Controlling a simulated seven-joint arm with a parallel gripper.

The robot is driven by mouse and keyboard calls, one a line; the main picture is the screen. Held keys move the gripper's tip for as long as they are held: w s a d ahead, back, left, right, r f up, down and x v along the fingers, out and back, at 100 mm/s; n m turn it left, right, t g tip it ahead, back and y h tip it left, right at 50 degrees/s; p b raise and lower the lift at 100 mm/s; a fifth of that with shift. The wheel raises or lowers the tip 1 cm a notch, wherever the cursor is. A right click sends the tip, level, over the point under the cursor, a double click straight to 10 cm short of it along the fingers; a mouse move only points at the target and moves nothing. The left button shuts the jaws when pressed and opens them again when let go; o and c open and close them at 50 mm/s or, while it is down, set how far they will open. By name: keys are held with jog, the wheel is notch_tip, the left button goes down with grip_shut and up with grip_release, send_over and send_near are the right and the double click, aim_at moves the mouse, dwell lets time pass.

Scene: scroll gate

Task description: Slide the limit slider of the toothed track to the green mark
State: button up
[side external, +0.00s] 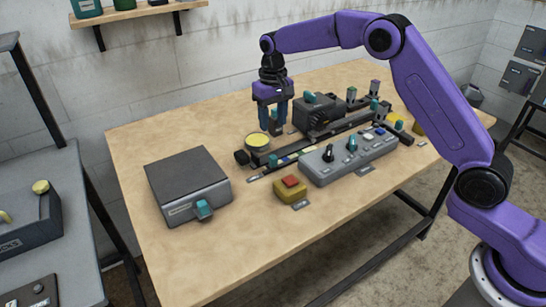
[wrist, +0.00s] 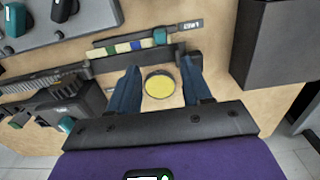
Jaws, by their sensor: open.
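The toothed track (side external: 335,130) is a long dark rail running diagonally across the table; part of it shows in the wrist view (wrist: 110,64). A narrow scale strip with coloured bands (wrist: 130,46) lies alongside it. A teal tab (wrist: 159,36), apparently the limit slider, sits at the strip's right end in the wrist view; it also shows in the side view (side external: 273,160). A green band (wrist: 109,50), apparently the green mark, lies toward the strip's left end. My gripper (side external: 271,126) is open and empty, above the table behind the track's near end, apart from the tab.
A round yellow-topped disc (wrist: 160,86) shows between my fingers in the wrist view. A grey knob panel (side external: 348,157) and a yellow box with a red button (side external: 290,188) stand in front of the track. A dark box (side external: 187,184) stands left.

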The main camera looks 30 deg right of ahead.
aim_at(273, 156)
notch_tip(273, 156, down, 13)
jog(key=shift+f, duration=0.15)
dwell(0.4)
grip_shut()
jog(key=d, duration=1.2)
jog(key=shift+d, duration=0.35)
